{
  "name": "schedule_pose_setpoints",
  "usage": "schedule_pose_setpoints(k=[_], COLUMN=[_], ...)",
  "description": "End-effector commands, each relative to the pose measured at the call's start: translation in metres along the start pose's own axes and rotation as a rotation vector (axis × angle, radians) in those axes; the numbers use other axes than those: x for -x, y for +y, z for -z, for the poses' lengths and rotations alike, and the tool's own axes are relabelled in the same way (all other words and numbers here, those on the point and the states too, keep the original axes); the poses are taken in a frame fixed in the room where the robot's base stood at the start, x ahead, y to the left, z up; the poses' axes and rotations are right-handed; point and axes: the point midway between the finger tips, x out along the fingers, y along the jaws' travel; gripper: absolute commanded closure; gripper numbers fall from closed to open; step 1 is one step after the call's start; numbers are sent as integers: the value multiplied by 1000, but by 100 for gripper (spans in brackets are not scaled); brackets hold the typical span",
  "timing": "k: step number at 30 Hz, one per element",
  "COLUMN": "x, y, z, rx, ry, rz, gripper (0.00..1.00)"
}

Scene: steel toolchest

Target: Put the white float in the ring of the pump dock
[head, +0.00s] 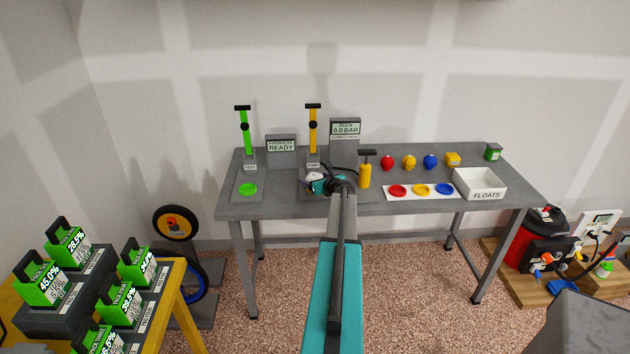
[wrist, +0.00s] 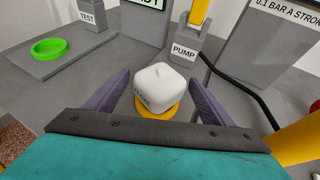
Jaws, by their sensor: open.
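The white float (wrist: 157,87) is a rounded block with a small nub on top. In the wrist view it stands about upright over the yellow ring (wrist: 170,112) at the foot of the pump dock, with the ring's rim showing below it. I cannot tell how deep it sits. My gripper (wrist: 158,92) is open, one purple finger on each side of the float, with gaps visible. In the head view my gripper (head: 326,185) and arm hide most of the dock, and the float (head: 314,177) shows just left of the gripper.
The yellow pump (head: 313,130) stands behind the dock, and a yellow cylinder (head: 364,172) stands close right. A dark hose (wrist: 240,82) curves past on the right. The test plate with a green ring (head: 248,189) is left. Coloured floats and the FLOATS bin (head: 480,184) are right.

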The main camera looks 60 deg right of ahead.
Motion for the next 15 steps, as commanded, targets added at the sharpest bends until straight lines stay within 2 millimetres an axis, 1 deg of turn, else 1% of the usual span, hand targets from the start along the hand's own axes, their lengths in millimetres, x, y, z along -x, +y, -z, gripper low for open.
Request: schedule_pose_setpoints(k=[1,15], x=[6,53], y=[0,1], z=[1,2], rx=[0,1], ry=[-1,0], rz=[1,2], gripper=[23,23])
